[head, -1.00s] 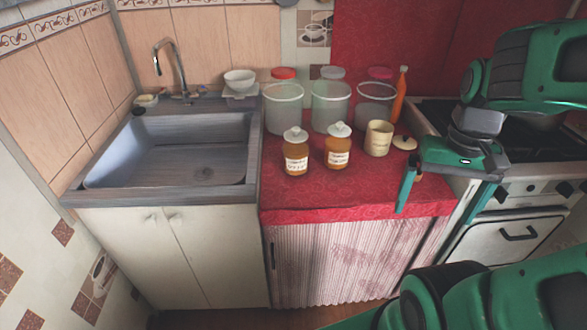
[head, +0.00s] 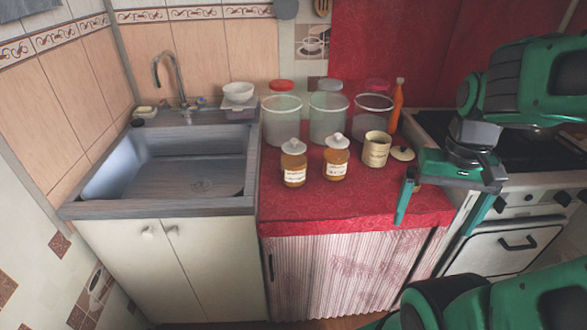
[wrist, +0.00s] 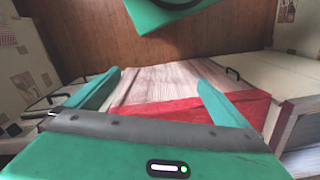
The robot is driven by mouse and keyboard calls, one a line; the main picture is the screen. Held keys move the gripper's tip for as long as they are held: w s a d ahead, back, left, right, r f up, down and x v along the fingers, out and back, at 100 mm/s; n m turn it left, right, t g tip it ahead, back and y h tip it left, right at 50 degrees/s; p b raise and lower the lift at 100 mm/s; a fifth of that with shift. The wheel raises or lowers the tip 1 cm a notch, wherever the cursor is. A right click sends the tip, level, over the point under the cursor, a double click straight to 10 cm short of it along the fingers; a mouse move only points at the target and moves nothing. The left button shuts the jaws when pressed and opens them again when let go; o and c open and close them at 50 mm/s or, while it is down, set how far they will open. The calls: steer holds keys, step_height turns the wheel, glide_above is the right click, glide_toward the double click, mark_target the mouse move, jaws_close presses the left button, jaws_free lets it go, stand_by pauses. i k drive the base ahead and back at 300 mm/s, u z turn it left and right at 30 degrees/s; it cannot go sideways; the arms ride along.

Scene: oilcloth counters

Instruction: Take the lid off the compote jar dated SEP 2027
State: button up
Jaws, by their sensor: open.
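Two amber compote jars with pale labels and whitish knobbed lids stand upright on the red counter cloth (head: 300,213). They are the left jar (head: 293,170) with its lid (head: 292,147) and the right jar (head: 336,163) with its lid (head: 337,141). Both lids are on. The label dates are too small to read, so I cannot tell which jar says SEP 2027. My gripper (head: 435,226) is open and empty, to the right of the jars by the counter's front right edge. In the wrist view its spread fingers (wrist: 158,77) hold nothing; no jar shows there.
An open cream canister (head: 376,152) stands right of the jars, a cream lid (head: 402,153) beside it. Several clear tubs (head: 282,122) and an orange bottle (head: 397,105) stand behind. A sink (head: 170,165) lies left, a stove (head: 510,180) right. The cloth before the jars is clear.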

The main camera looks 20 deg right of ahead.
mark_target(292, 147)
steer(key=k, duration=0.55)
steer(key=u, duration=0.75)
steer(key=i, duration=1.35)
steer(key=z, duration=0.2)
